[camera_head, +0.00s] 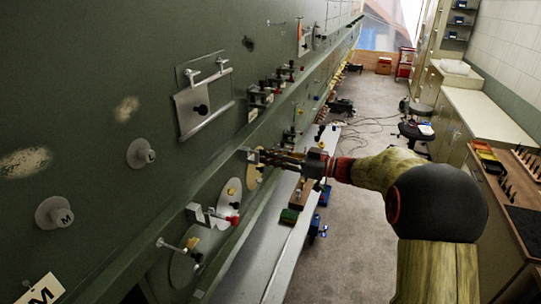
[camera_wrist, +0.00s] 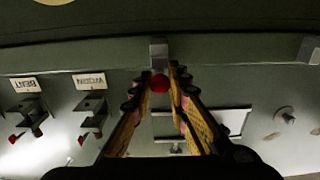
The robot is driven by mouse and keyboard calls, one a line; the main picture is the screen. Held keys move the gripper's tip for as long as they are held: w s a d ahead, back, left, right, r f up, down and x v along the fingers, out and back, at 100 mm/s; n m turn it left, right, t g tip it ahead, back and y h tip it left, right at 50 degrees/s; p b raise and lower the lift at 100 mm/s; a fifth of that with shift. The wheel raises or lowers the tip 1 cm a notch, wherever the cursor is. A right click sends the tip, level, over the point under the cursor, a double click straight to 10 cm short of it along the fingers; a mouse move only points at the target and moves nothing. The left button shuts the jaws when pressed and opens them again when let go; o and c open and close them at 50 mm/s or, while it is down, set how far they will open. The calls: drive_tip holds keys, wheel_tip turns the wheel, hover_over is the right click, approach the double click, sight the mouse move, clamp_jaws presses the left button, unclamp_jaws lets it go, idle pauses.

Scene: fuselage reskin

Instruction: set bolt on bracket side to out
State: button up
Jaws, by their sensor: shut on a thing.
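My gripper (camera_head: 257,155) reaches from the right to the green fuselage panel (camera_head: 100,75) in the head view. In the wrist view, the fingertips of my gripper (camera_wrist: 160,72) close from both sides on a bolt with a round red knob (camera_wrist: 160,84). The knob shows between the fingers, just below a small grey metal bracket (camera_wrist: 158,48) on the panel's ledge. In the head view the bracket (camera_head: 246,153) is a pale piece at the fingertips, and the fingers hide the bolt. I cannot tell how far the bolt is drawn.
Two more brackets with red knobs sit left in the wrist view, under inverted labels, one reading BENT (camera_wrist: 26,84). A bracket with a red knob (camera_head: 215,217) lies below my gripper in the head view. A long ledge (camera_head: 170,225) runs along the panel.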

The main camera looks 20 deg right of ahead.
clamp_jaws()
idle(0.3)
drive_tip(key=shift+p+v, duration=0.5)
drive_tip(key=shift+v, duration=0.7)
drive_tip(key=shift+o, duration=1.4)
unclamp_jaws()
drive_tip(key=shift+f, duration=0.1)
drive_tip(key=shift+o, duration=1.2)
drive_tip(key=shift+s+d, duration=0.25)
drive_tip(key=shift+d, duration=0.05)
drive_tip(key=shift+o, duration=0.7)
drive_tip(key=shift+w+a, duration=0.15)
drive_tip(key=v, duration=1.2)
